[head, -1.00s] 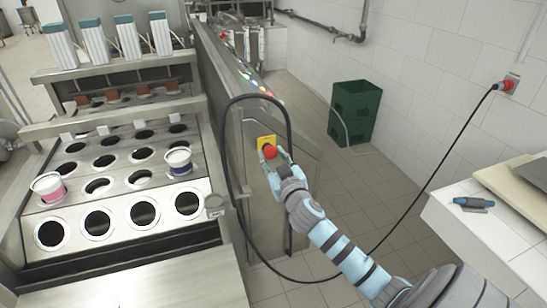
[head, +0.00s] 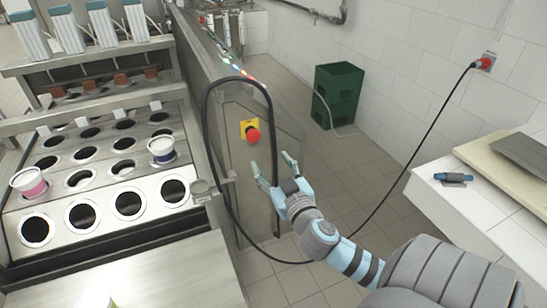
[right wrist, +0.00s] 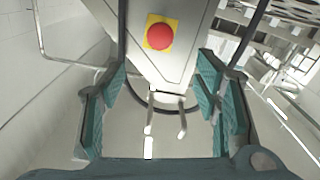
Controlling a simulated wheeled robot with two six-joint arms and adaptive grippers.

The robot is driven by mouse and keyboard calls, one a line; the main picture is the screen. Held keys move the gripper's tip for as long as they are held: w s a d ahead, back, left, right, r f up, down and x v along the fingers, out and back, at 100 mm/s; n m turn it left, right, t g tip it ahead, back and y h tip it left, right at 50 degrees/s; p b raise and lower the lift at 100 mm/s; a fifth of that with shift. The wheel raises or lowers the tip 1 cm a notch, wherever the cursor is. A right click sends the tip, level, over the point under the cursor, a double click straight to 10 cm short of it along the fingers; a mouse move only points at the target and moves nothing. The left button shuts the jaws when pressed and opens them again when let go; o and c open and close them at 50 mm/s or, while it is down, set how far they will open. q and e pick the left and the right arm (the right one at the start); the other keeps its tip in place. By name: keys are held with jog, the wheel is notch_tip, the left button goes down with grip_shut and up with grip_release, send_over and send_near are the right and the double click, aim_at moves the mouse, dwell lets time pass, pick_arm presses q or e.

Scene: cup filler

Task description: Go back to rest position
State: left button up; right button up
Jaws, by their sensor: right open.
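My right gripper (head: 273,168) is open and empty in the head view, just below and right of the red emergency button (head: 253,135) on its yellow plate. It is apart from the button. In the right wrist view the red button (right wrist: 160,35) shows beyond the open teal fingers (right wrist: 165,105), with nothing between them. My left gripper is not in view.
The filling machine (head: 110,223) stands at left, with rows of round holes, a pink-banded cup (head: 30,184) and a blue-banded cup (head: 162,151). A black cable (head: 207,130) loops beside my right gripper. A green crate (head: 337,96) stands by the wall. A white counter (head: 455,215) is at right.

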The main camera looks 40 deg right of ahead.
jog(key=shift+s+a, duration=0.15)
jog(key=shift+s, duration=0.15)
jog(key=shift+f, duration=0.1)
